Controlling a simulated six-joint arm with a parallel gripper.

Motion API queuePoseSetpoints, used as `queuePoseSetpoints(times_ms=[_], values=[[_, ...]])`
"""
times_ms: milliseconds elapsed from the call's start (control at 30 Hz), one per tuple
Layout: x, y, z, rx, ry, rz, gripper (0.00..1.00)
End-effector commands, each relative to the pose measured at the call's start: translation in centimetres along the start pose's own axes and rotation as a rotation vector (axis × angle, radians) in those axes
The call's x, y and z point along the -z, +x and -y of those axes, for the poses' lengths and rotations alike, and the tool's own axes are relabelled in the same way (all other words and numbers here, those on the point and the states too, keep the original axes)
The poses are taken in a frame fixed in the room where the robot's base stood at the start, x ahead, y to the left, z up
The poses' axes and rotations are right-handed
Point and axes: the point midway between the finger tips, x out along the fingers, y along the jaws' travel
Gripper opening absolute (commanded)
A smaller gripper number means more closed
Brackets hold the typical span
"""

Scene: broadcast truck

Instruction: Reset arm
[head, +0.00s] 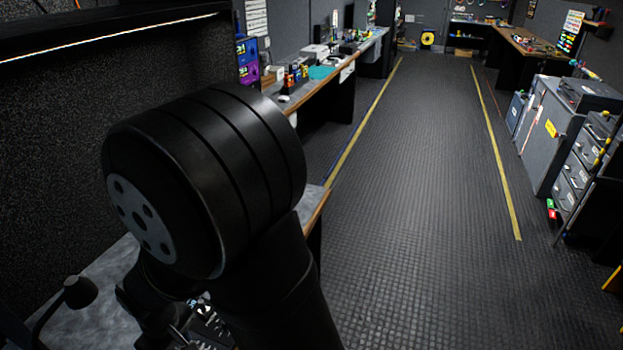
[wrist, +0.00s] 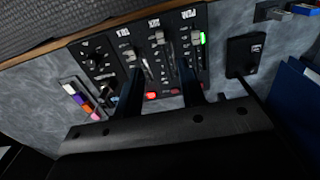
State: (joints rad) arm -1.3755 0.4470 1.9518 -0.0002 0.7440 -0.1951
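A black control panel (wrist: 150,60) lies on the grey worktop in the wrist view. It has several strips with white labels too small to read surely, and slider or lever caps, one near the panel's middle (wrist: 160,38). One strip has a lit green light and there are red lit buttons along the near edge. My gripper (wrist: 159,80) is open, its two dark fingers apart over the near part of the panel. I see nothing held between them. The fingers hide parts of the panel, and I cannot tell whether they touch it. In the head view my arm hides most of the panel (head: 212,322).
Colored blocks (wrist: 85,100) lie left of the panel. A black box (wrist: 245,54) sits right of it, with a blue object (wrist: 294,95) beyond. A long bench (head: 330,70) runs along the left wall. Grey cabinets (head: 550,130) stand at right. The aisle floor (head: 420,180) is clear.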

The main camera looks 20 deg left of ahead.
Motion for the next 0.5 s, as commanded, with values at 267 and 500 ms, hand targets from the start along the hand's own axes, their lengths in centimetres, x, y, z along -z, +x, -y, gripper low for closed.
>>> queuePoseSetpoints(times_ms=[267,500], values=[[0.0,-5.0,0.0,-0.001,0.000,-0.005,0.36],[-0.1,-0.7,0.0,0.001,0.000,0.005,0.36]])
